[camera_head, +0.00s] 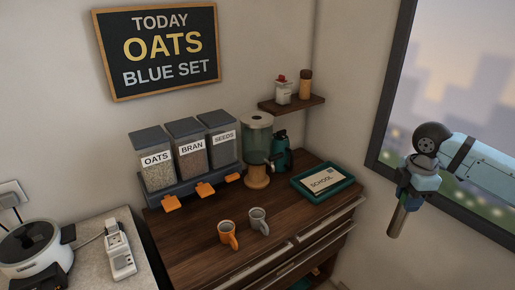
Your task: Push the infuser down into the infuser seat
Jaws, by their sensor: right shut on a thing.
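My right gripper (405,196) hangs at the right of the head view, in front of the window. It is shut on a short brown-grey rod-like thing (397,221) that points down and leans slightly. The rod is held in the air, apart from any surface. I cannot tell whether it is the infuser. I cannot make out an infuser seat for sure in this view. My left gripper is not in view.
A cooker (35,244) and power strip (120,255) stand left.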

